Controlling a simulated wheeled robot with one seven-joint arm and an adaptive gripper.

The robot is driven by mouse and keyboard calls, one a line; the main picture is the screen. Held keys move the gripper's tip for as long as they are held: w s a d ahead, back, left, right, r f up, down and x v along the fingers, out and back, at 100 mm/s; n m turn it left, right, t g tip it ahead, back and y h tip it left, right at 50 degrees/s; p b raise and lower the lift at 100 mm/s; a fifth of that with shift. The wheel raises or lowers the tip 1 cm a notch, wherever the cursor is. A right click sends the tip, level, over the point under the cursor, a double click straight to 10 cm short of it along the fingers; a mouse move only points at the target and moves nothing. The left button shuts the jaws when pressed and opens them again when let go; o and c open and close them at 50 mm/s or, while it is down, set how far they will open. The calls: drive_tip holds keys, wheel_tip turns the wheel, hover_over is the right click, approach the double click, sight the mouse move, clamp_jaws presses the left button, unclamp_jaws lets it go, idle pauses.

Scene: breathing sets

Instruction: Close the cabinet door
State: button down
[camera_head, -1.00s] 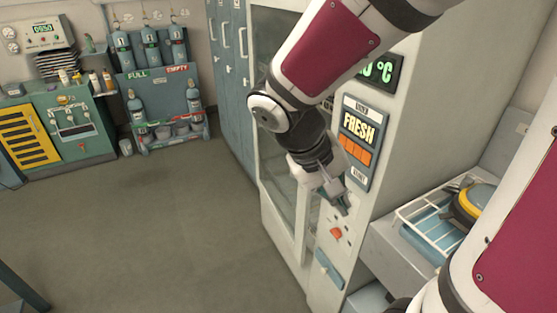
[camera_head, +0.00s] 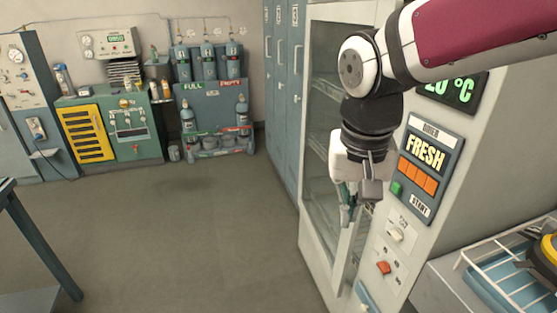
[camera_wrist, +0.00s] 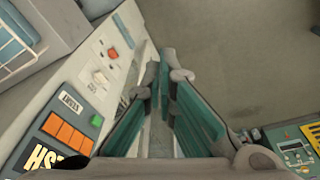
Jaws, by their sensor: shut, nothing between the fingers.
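The tall white cabinet (camera_head: 372,262) stands at the right, with a glass-panelled door (camera_head: 325,125) in a white frame. Shelves show behind the glass. The door looks shut or nearly so; I cannot tell whether a small gap is left at its right edge. My gripper (camera_head: 347,212) points down in front of the door's right side, beside the control panel, and covers part of the frame. In the wrist view the teal fingers of my gripper (camera_wrist: 166,72) hold nothing. Whether they touch the door is unclear.
The cabinet's control panel (camera_head: 425,165) has orange and green buttons, with a red switch (camera_head: 383,268) below. Blue lockers (camera_head: 285,90) stand beyond. A white wire basket (camera_head: 505,270) is at the lower right. The floor (camera_head: 190,240) to the left is clear.

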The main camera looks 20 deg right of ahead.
drive_tip(key=w+d+f+m+g+h+b, duration=0.3)
drive_tip(key=w+d+f+m+b, duration=0.15)
drive_tip(key=w+f, duration=0.6)
drive_tip(key=m+h+b, duration=1)
drive_tip(key=h, duration=0.4)
approach(350, 186)
drive_tip(key=d+b, duration=0.1)
drive_tip(key=d, duration=0.6)
drive_tip(key=shift+s+f, duration=0.1)
drive_tip(key=shift+s, duration=0.05)
